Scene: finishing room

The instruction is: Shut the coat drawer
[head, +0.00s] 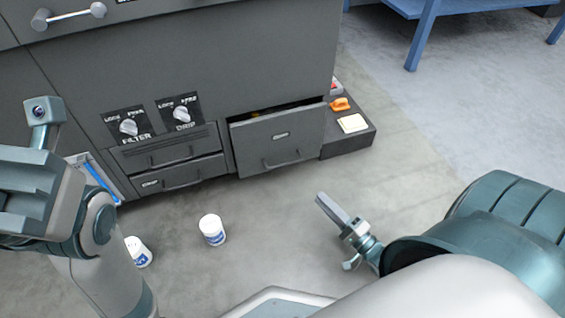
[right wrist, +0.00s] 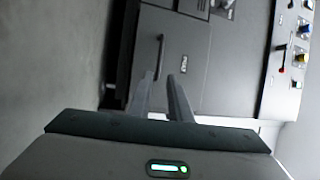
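A wide grey drawer (head: 300,131) with a handle and a small label stands pulled out at the lower right of the dark machine. A dark gap shows above its front; the label is too small to read. The drawer front also shows in the right wrist view (right wrist: 172,35), turned sideways, beyond the fingertips. My right gripper (head: 322,202) is in front of and below the drawer, apart from it. Its two fingers (right wrist: 160,76) are parted with nothing between them. My left gripper (head: 25,185) is at the left edge, partly cut off; its fingers are unclear.
Two small drawers (head: 168,156) sit left of the wide one, under the FILTER and DRIP knobs. Two white cups (head: 212,229) (head: 139,252) stand on the floor. A low dark ledge (head: 345,145) with an orange item (head: 340,104) adjoins the drawer's right side.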

